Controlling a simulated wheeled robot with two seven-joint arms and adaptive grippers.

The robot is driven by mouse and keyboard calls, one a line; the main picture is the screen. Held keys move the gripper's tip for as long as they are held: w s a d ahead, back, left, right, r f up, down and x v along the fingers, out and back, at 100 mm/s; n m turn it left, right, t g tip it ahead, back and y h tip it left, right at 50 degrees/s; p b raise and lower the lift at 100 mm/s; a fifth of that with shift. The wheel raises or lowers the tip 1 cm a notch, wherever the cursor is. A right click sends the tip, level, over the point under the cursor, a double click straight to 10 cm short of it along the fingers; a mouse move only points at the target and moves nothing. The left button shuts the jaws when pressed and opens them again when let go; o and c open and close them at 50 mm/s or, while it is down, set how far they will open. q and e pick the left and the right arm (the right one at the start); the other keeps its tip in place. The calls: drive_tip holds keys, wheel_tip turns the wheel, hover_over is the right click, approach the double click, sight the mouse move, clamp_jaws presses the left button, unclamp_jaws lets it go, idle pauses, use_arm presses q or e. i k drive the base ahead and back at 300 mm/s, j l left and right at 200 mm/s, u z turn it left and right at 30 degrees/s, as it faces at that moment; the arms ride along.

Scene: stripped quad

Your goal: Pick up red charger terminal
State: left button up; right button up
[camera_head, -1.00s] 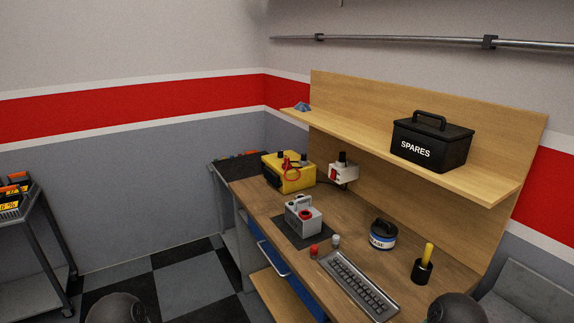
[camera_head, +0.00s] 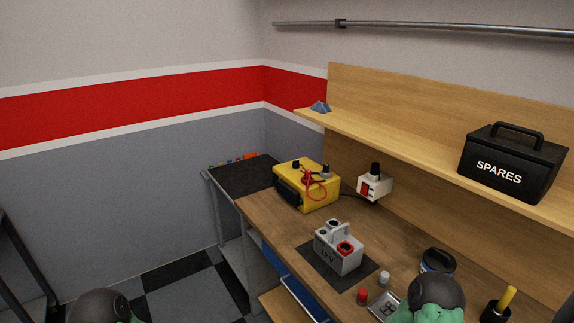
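A yellow charger box (camera_head: 318,198) stands at the far left end of the wooden workbench (camera_head: 262,212). A red cable loop, which seems to be the red charger terminal (camera_head: 317,190), hangs at its front, with dark knobs on top. Nearer stands a grey battery (camera_head: 335,258) with a carry handle and a red ring on its top, on a dark mat (camera_head: 318,272). Neither gripper shows. Only rounded dark and green parts of my arms show at the bottom left and bottom right.
A red cap (camera_head: 362,295) and a white cap (camera_head: 384,278) stand in front of the battery. A white-and-red wall unit (camera_head: 374,184) is behind it. A blue-and-white tin (camera_head: 437,261), partly hidden, and a yellow-handled tool (camera_head: 506,298) are at right. The shelf above holds a black SPARES box (camera_head: 512,165).

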sight(307, 171)
drive_tip(key=i+j, duration=1.55)
drive_tip(key=i+j+z, duration=0.1)
drive_tip(key=z, duration=0.3)
drive_tip(key=i+j+z, duration=0.15)
drive_tip(key=z, duration=0.25)
drive_tip(key=i+j+z, duration=0.1)
drive_tip(key=z, duration=0.35)
drive_tip(key=j+z, duration=0.4)
drive_tip(key=i+l, duration=0.05)
